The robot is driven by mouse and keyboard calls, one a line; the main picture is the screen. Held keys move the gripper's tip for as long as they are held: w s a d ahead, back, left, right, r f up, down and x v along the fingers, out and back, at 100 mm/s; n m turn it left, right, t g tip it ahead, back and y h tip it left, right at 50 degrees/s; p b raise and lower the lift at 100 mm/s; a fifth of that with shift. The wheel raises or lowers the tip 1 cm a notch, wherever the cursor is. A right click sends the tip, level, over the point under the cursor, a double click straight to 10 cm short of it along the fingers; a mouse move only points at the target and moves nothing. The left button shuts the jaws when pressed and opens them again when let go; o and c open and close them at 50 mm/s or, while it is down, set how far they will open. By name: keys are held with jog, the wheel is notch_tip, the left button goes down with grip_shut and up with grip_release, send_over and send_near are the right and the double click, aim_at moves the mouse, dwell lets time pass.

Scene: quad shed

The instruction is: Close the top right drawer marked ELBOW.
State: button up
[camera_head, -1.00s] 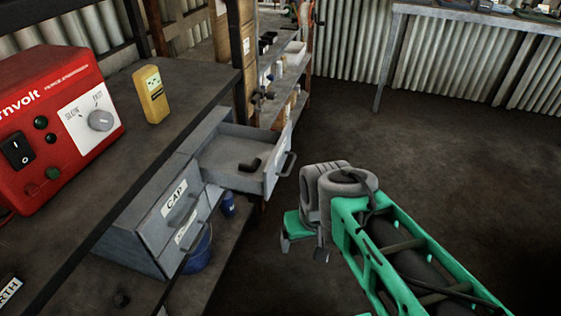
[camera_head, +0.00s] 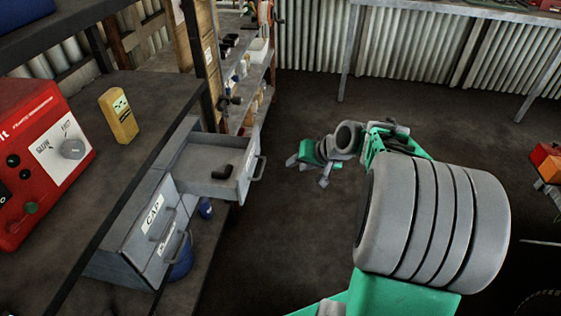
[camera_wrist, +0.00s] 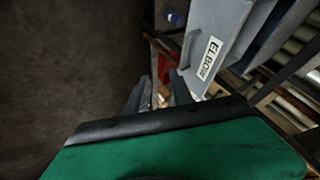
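The ELBOW drawer (camera_head: 205,185) is the top right one of a grey drawer unit (camera_head: 125,240) under the bench top, and it stands pulled out.
The CAP drawer (camera_head: 152,215) and the one below it are shut. A red power unit (camera_head: 45,150) and a yellow meter (camera_head: 119,116) stand on the bench. A blue bucket (camera_head: 180,262) sits below. Open floor (camera_head: 290,235) lies to the right.

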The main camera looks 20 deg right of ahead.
jog(key=b+x, duration=0.1)
jog(key=x, duration=0.8)
jog(key=shift+s+f, duration=0.1)
jog(key=shift+s, duration=0.1)
grip_shut()
jog(key=a, duration=0.1)
jog(key=w+a, duration=0.2)
jog(key=shift+w+a+r+b, duration=0.2)
jog(key=shift+a+r+b, duration=0.1)
